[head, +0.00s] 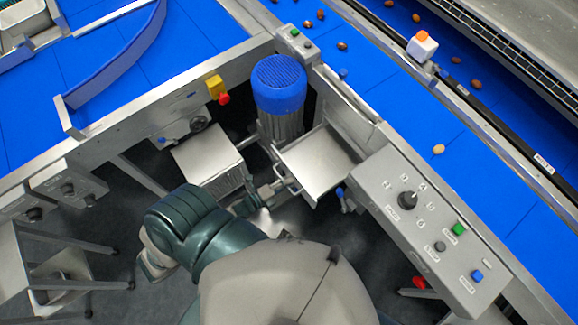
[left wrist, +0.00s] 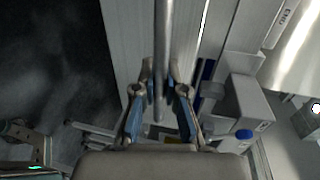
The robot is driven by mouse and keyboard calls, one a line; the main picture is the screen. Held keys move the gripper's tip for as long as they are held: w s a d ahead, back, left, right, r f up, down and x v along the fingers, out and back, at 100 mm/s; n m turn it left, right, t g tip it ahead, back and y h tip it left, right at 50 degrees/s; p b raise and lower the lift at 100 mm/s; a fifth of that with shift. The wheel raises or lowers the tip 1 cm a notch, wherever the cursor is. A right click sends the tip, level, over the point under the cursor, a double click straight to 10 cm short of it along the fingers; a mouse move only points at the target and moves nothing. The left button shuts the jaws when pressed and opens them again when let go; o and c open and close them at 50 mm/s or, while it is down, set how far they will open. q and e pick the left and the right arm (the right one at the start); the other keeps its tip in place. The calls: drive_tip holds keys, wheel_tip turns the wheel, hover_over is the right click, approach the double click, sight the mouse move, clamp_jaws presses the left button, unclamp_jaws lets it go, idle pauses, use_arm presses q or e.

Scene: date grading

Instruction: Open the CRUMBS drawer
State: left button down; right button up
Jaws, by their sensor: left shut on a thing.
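My left gripper (head: 272,190) is at the near edge of a pale metal drawer-like box (head: 318,162) under the belt frame. In the left wrist view, my left gripper (left wrist: 160,100) is shut on a thin upright-looking metal bar, the handle (left wrist: 160,50). The bar runs between its two fingers, in front of a pale ribbed panel (left wrist: 132,40). I cannot read a CRUMBS label in either view. I cannot tell how far the drawer is out. My right gripper is in neither view.
A second pale metal box (head: 207,155) is to the left. A blue-capped motor (head: 280,85) stands behind. A grey control panel (head: 425,215) with a knob and buttons is at the right. Blue belts (head: 470,160) carry scattered dates. Dark floor lies below.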

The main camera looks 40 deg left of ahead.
use_arm(q)
drive_tip(key=c, duration=1.3)
unclamp_jaws()
drive_tip(key=shift+w+a, duration=0.2)
drive_tip(key=shift+a, duration=0.3)
drive_tip(key=shift+o, duration=0.5)
drive_tip(key=shift+a, duration=0.15)
drive_tip(key=shift+s, duration=0.45)
drive_tip(key=v, duration=1.1)
drive_tip(key=shift+a, duration=0.35)
drive_tip(key=shift+d, duration=0.25)
